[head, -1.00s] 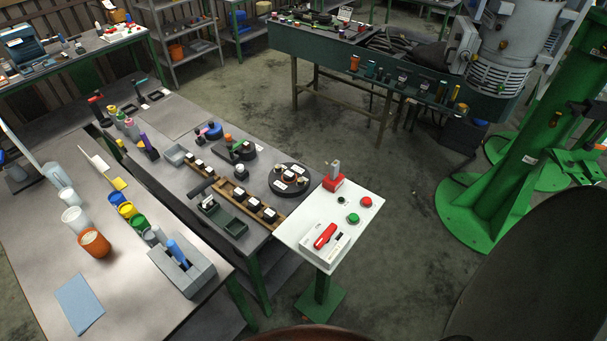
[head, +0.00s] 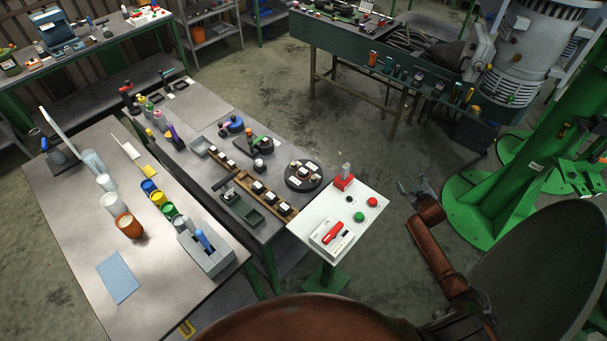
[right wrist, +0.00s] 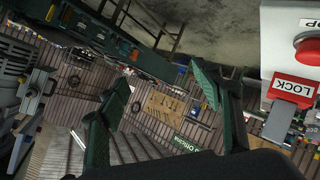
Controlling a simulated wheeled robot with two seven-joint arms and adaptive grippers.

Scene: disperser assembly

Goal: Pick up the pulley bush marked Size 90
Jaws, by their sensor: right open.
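Several small dark bushes with white labelled tops (head: 258,187) sit in a wooden rack (head: 245,181) on the grey workbench in the head view. More pale-topped pieces stand on a round dark disc (head: 303,183) to the right of the rack. The labels are too small to read, so I cannot tell which bush is Size 90. My right gripper (head: 418,190) is in the air right of the white control stand, well away from the bushes. In the right wrist view its two green fingers (right wrist: 163,80) are spread apart with nothing between them. My left gripper is out of view.
The white control stand (head: 325,216) with red and green buttons and a red lock block (head: 344,183) stands between my right gripper and the rack. A green tray (head: 240,210) lies beside the rack. A large green machine stand (head: 520,165) is at the right.

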